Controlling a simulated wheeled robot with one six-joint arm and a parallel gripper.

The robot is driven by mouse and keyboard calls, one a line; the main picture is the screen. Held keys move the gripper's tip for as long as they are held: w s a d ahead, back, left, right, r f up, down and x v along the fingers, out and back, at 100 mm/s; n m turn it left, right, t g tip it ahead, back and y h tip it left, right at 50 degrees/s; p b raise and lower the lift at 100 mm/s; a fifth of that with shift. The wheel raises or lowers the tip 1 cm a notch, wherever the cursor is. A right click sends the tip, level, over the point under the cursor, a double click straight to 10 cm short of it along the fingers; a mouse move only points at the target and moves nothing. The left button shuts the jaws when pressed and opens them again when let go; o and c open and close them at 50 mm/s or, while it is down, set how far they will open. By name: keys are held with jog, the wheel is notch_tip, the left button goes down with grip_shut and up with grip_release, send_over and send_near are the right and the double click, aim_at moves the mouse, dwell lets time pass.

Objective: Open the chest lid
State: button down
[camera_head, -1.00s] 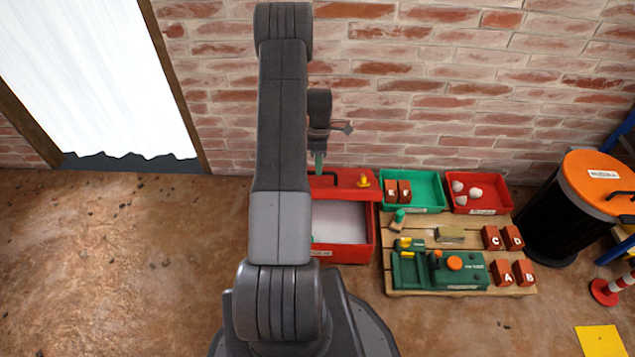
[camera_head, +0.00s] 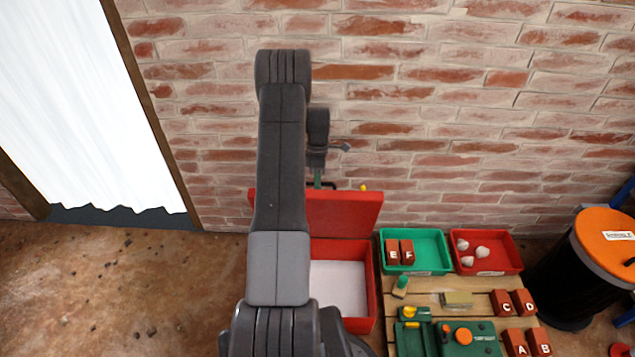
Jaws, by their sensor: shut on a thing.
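The red chest (camera_head: 370,299) stands on the floor against the brick wall, partly hidden behind my arm. Its lid (camera_head: 345,212) is raised, with a broad red face toward the camera and its lower edge at the back of the chest. The pale inside of the chest shows, and the part in view looks empty. My gripper (camera_head: 318,180) is at the lid's upper edge, shut on the dark lid handle (camera_head: 331,185); the fingers are small and partly hidden. A yellow piece (camera_head: 363,187) shows at the lid's upper edge.
Right of the chest is a wooden pallet (camera_head: 427,286) with lettered red blocks and a green device (camera_head: 465,338). Green (camera_head: 430,236) and red (camera_head: 497,240) trays stand behind it. A black barrel with an orange lid (camera_head: 606,235) is at far right. Floor at left is clear.

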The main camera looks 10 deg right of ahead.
jog(key=shift+s+f, duration=0.1)
jog(key=shift+f, duration=0.25)
jog(key=c, duration=1.5)
grip_release()
jog(key=shift+f, duration=0.1)
jog(key=shift+o, duration=0.2)
jog(key=shift+r, duration=0.2)
jog(key=p+v, duration=0.1)
jog(key=v, duration=0.6)
jog(key=shift+w+r+p, duration=0.2)
jog(key=shift+p, duration=0.1)
